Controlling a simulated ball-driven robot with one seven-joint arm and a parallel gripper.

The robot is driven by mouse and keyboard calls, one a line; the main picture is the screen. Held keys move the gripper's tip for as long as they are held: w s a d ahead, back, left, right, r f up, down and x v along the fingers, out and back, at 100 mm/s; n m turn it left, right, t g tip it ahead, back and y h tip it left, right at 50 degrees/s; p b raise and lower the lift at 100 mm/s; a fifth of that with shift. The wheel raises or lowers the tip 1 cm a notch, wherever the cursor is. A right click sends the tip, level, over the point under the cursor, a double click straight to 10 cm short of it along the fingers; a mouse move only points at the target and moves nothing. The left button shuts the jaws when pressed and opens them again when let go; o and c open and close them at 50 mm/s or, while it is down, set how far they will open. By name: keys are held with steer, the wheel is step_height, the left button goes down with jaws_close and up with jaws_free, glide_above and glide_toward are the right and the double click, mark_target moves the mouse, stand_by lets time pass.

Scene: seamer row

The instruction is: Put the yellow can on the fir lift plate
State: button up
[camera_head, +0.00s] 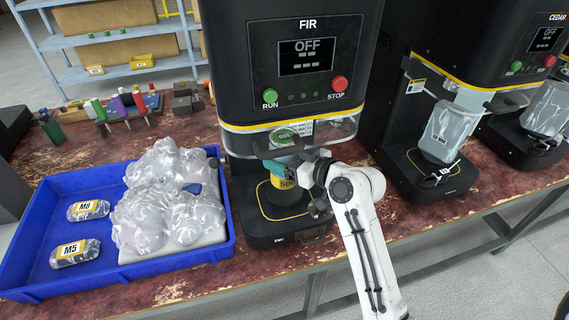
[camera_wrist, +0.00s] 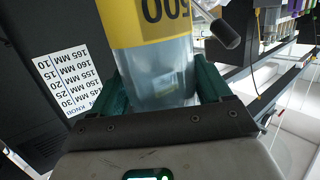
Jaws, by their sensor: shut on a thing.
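The yellow can (camera_head: 283,184) has a yellow band marked 500 and stands roughly upright at the FIR machine (camera_head: 306,75). In the wrist view, the can (camera_wrist: 158,22) has its yellow band beyond the fingers and a clear part between them. My gripper (camera_head: 290,167) is shut on the can from the right; its green fingers also show in the wrist view (camera_wrist: 165,88). The fir lift plate (camera_head: 283,213) is a dark round plate with a yellow ring below the can. I cannot tell whether the can touches it.
A blue tray (camera_head: 228,229) at the left holds bagged goods (camera_head: 165,200) and packs marked M8 and M5. The CEDAR machine (camera_head: 530,50) and another machine stand at the right. A green RUN button (camera_head: 270,96) and a red STOP button (camera_head: 339,83) face forward above my gripper.

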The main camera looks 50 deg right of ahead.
mark_target(278, 182)
step_height(278, 182, down, 2)
steer(key=shift+f, duration=0.15)
steer(key=shift+w+d+f, duration=0.15)
steer(key=shift+w+f, duration=0.05)
steer(key=shift+f, duration=0.05)
steer(key=shift+f, duration=0.1)
steer(key=o, duration=1.6)
steer(key=shift+f, duration=0.1)
